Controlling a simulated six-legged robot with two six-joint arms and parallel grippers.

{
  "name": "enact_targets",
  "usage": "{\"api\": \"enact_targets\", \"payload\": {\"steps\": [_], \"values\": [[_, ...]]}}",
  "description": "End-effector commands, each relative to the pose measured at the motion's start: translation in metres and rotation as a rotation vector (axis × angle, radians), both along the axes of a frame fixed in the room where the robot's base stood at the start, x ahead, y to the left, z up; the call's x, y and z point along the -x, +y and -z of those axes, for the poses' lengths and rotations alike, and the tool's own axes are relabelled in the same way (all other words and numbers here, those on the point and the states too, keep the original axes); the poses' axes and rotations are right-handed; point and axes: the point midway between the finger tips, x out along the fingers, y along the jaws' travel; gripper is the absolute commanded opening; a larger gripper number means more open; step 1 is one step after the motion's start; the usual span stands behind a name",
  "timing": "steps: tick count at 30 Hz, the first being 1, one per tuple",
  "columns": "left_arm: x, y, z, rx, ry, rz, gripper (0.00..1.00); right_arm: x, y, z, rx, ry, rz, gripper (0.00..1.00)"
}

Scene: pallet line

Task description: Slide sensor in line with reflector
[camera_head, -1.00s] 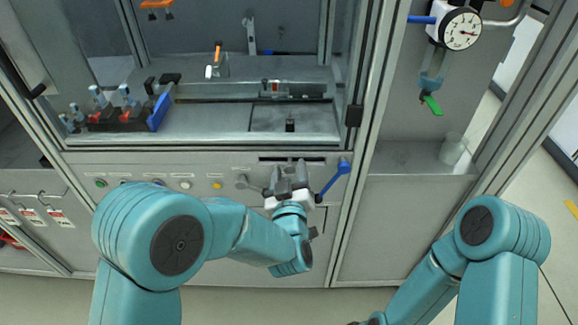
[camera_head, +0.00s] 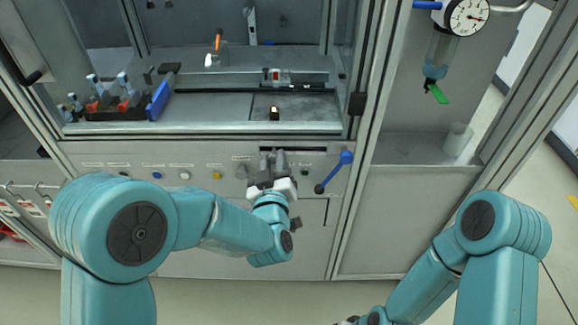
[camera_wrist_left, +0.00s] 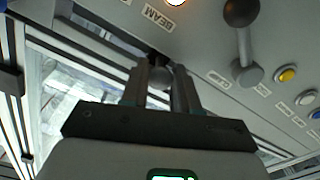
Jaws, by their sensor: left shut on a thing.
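My left gripper (camera_head: 273,158) is at the dark slot in the machine's front panel. In the left wrist view its fingers (camera_wrist_left: 162,82) are shut on a small dark piece, mostly hidden between them. I take a small dark block with a bright spot on top, on the deck above the slot, as the sensor (camera_head: 274,113). A small red and white piece behind it may be the reflector (camera_head: 273,76); the two look roughly lined up. A lamp beside the BEAM label (camera_wrist_left: 160,18) is lit white. My right gripper's fingers are outside the picture.
A blue lever (camera_head: 334,172) stands just right of my left gripper. A blue plate (camera_head: 161,97) and clamps sit on the deck's left. A gauge (camera_head: 468,17) hangs at upper right.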

Motion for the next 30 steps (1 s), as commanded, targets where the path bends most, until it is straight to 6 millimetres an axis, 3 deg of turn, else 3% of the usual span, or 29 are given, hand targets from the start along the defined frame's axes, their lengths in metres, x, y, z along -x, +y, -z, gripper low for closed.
{"api": "enact_targets", "payload": {"steps": [3, 10, 11, 13, 23, 26, 30], "values": [[0.000, 0.008, -0.001, 0.003, -0.005, -0.002, 0.00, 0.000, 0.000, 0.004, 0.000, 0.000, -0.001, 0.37], [0.000, 0.007, -0.002, 0.002, -0.004, 0.002, 0.00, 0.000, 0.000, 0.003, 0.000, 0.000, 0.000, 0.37], [0.000, 0.007, -0.002, 0.002, -0.004, 0.002, 0.33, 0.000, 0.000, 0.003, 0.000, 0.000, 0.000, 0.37], [0.000, 0.007, -0.002, 0.002, -0.004, 0.002, 0.55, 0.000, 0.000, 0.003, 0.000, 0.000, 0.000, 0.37], [0.002, 0.006, 0.000, 0.001, -0.003, 0.002, 0.55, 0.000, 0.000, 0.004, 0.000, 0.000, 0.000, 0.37], [0.013, 0.006, 0.001, 0.001, -0.004, 0.004, 0.55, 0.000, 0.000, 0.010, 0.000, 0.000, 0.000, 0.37], [0.043, 0.005, 0.003, 0.000, -0.005, 0.006, 0.55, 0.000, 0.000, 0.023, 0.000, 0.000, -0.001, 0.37]]}}
